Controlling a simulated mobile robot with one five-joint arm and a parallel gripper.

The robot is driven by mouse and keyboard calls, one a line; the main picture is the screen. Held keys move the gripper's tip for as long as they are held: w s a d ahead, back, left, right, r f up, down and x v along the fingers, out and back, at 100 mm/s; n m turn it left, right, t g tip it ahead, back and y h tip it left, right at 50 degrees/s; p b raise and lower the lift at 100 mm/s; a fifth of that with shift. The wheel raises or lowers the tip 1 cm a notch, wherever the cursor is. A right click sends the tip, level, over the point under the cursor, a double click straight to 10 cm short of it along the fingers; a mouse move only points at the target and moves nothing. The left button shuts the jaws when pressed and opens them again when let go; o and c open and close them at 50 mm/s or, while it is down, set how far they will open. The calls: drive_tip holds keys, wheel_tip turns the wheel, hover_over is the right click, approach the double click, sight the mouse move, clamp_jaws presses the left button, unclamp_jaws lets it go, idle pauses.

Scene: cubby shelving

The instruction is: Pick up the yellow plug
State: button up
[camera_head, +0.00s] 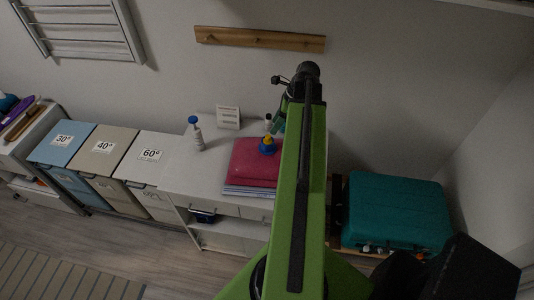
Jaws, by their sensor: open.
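A small yellow plug with a blue part (268,145) sits on top of a pink-red folded stack on the white cabinet, just left of my green arm. My gripper (286,84) is at the far end of the arm, near the wall and above the back of the cabinet. It is small and dark in the view, and its fingertips are hard to make out. It appears apart from the yellow plug, with nothing visible in it. Part of the red stack is hidden behind my arm.
The red stack (250,165) lies on the white cabinet (185,175). A blue-capped spray bottle (196,134) and a small white card (228,117) stand there. Labelled bins (100,150) are at left, a teal case (396,215) at right. A wooden rail (260,39) hangs above.

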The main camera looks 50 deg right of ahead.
sight(269, 136)
drive_tip(key=shift+x, duration=0.95)
drive_tip(key=b+x, duration=0.5)
drive_tip(key=shift+d+f, duration=0.1)
drive_tip(key=shift+f, duration=0.05)
clamp_jaws()
idle(0.5)
